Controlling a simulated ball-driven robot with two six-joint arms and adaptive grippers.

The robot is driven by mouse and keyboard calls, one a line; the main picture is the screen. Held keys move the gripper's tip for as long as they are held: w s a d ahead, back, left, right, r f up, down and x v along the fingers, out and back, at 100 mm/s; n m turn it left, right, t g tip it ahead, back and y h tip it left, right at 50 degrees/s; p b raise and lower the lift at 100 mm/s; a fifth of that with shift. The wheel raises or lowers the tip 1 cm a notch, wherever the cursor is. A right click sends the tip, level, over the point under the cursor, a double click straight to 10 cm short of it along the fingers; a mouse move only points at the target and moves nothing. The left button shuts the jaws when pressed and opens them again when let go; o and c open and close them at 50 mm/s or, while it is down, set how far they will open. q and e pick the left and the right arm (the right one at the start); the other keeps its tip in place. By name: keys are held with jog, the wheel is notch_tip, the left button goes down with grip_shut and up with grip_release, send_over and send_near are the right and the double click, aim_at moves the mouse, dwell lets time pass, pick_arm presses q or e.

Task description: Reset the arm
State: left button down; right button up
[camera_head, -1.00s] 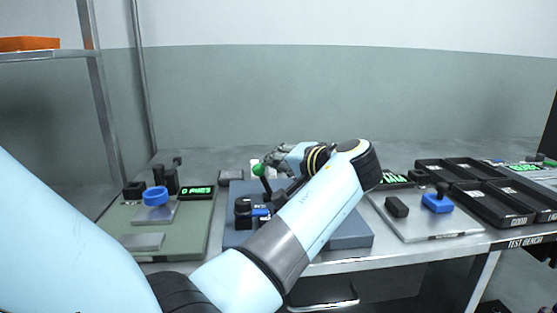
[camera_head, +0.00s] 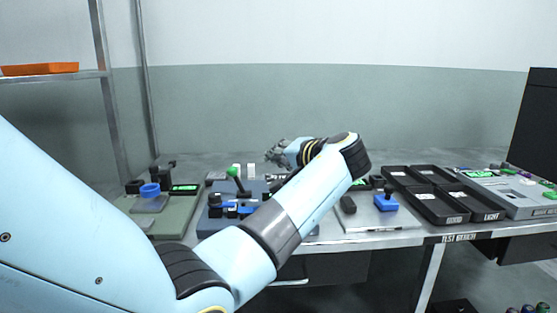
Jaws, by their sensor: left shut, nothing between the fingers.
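My left arm comes in from the left and reaches across the picture over the bench. Its gripper (camera_head: 275,154) is small and dark at the far end, pointing left. It is shut and empty, above the back of the middle device, near its green-topped lever (camera_head: 232,172). The arm hides the right part of that blue-grey device (camera_head: 215,224). My right gripper is not in view.
A green-based device with a blue ring (camera_head: 150,190) stands at the left. A grey plate with a blue block (camera_head: 386,203) and black trays (camera_head: 436,207) stand to the right. A grey panel (camera_head: 525,207) is at the far right. A shelf holds an orange tray (camera_head: 40,69).

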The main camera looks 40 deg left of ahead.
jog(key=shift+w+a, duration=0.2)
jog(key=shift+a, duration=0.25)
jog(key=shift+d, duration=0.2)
